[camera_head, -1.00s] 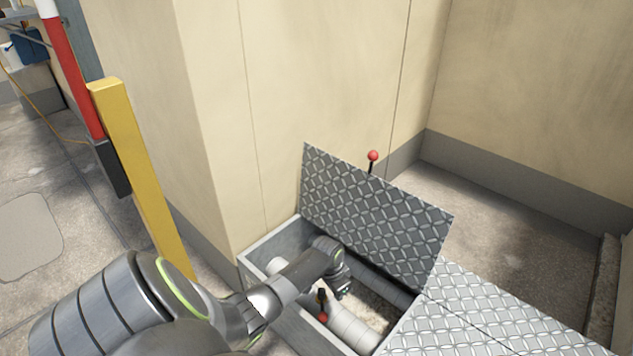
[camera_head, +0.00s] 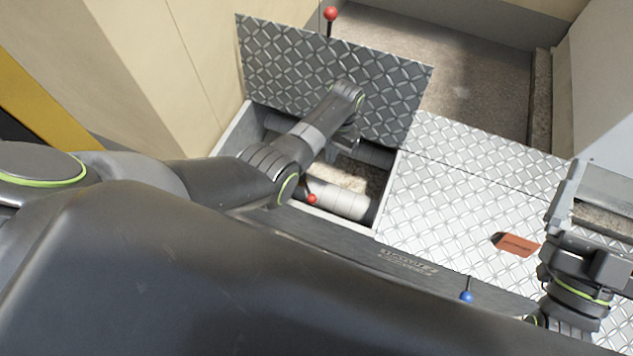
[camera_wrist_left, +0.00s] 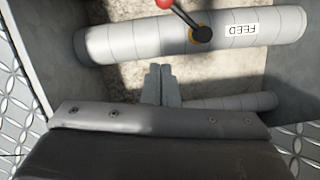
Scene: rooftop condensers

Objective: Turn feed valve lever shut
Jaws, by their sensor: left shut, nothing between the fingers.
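The feed valve lever has a red knob (camera_head: 312,198) inside the open floor pit in the head view. In the left wrist view the lever's red grip (camera_wrist_left: 166,4) is partly cut off by the top edge. Its dark arm slants from there to a pivot (camera_wrist_left: 201,34) on a pale pipe (camera_wrist_left: 125,41) labelled FEED, upside down. My left gripper (camera_wrist_left: 162,80) is shut and empty, below the pipe in that picture and apart from the lever. In the head view my left arm reaches over the pit and hides part of it. My right gripper (camera_head: 592,215) is at the right edge.
A raised tread-plate lid (camera_head: 290,65) stands open behind the pit, with another red knob (camera_head: 330,13) beyond it. A closed tread plate (camera_head: 430,200) lies right of the pit, with an orange-brown tag (camera_head: 517,245) on it. A blue knob (camera_head: 467,297) stands near the front.

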